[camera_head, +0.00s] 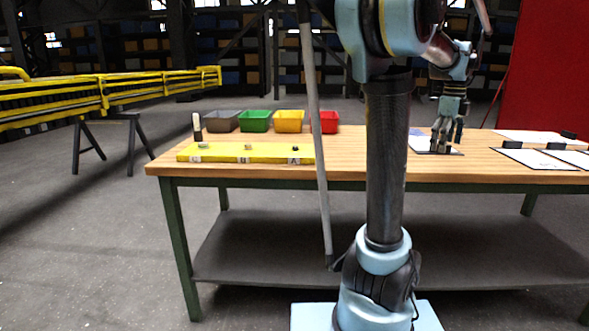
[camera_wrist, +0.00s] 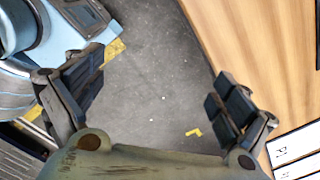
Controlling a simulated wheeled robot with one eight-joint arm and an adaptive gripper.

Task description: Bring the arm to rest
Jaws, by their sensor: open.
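My gripper (camera_head: 446,140) hangs at the end of my raised arm, fingers pointing down, at the right of the head view. In the wrist view my gripper (camera_wrist: 160,88) has its fingers spread wide, with nothing between them. Grey floor (camera_wrist: 155,105) shows between the fingers. The wooden table (camera_wrist: 225,35) edge runs along the right finger's side, and my own base shows at the left. In the head view the gripper overlaps the far part of the tabletop (camera_head: 270,172), but no contact is visible.
A yellow board (camera_head: 222,153) with small parts lies on the table's left. Behind it stand grey (camera_head: 221,121), green (camera_head: 255,121), yellow (camera_head: 289,121) and red (camera_head: 328,122) bins. White sheets (camera_head: 535,158) lie at the right. A yellow boom (camera_head: 110,90) rests on trestles at the left.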

